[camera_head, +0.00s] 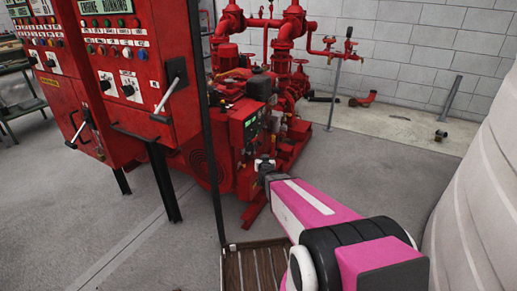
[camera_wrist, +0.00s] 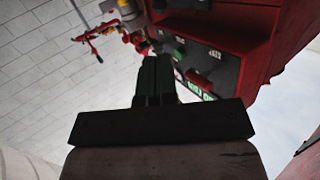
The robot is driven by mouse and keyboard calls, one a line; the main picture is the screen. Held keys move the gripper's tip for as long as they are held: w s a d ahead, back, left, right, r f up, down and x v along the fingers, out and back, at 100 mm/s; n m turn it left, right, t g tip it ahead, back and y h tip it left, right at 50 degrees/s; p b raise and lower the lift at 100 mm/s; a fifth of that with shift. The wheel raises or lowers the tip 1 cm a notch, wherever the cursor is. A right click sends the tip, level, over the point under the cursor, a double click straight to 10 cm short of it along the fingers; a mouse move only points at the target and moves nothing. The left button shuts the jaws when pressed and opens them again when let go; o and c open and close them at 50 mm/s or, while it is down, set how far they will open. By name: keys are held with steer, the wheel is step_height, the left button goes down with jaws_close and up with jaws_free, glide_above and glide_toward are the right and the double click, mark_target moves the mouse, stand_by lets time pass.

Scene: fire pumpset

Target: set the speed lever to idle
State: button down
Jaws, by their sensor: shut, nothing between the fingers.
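The red engine control box (camera_head: 248,128) of the pumpset stands in the middle of the head view, with a dark panel and small lit displays on its face. In the wrist view its dark panel (camera_wrist: 212,70) shows at an angle, with a small red part and lit green displays. I cannot make out which part is the speed lever. My gripper (camera_head: 264,163) is at the low front of the box in the head view. In the wrist view my gripper (camera_wrist: 157,62) is shut and empty, its fingers beside the panel; contact cannot be told.
Red control cabinets (camera_head: 130,70) with knobs and lever handles stand at the left. Red pump pipes (camera_head: 290,30) rise behind the engine. A large pale ribbed tank (camera_head: 480,200) is close at the right. Grey floor (camera_head: 365,170) is clear between engine and tank.

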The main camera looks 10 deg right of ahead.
mark_target(261, 144)
steer(key=shift+w, duration=0.15)
steer(key=w+f, duration=0.2)
steer(key=w, duration=1.1)
steer(key=shift+w+d, duration=0.3)
steer(key=shift+d, duration=0.1)
steer(key=shift+w, duration=0.1)
steer(key=shift+w+d+r+m+g, duration=0.3)
steer(key=shift+w+g, duration=0.1)
steer(key=shift+g, duration=0.1)
steer(key=w+d+m+g+y, duration=0.1)
steer(key=g, duration=0.1)
steer(key=w+d+g, duration=0.1)
steer(key=w, duration=0.1)
steer(key=w+d+m+g+y, duration=0.1)
steer(key=g, duration=0.1)
steer(key=shift+w+d+m+g+y, duration=0.2)
steer(key=shift+w+m+g+y, duration=0.05)
steer(key=shift+m+g+y, duration=0.05)
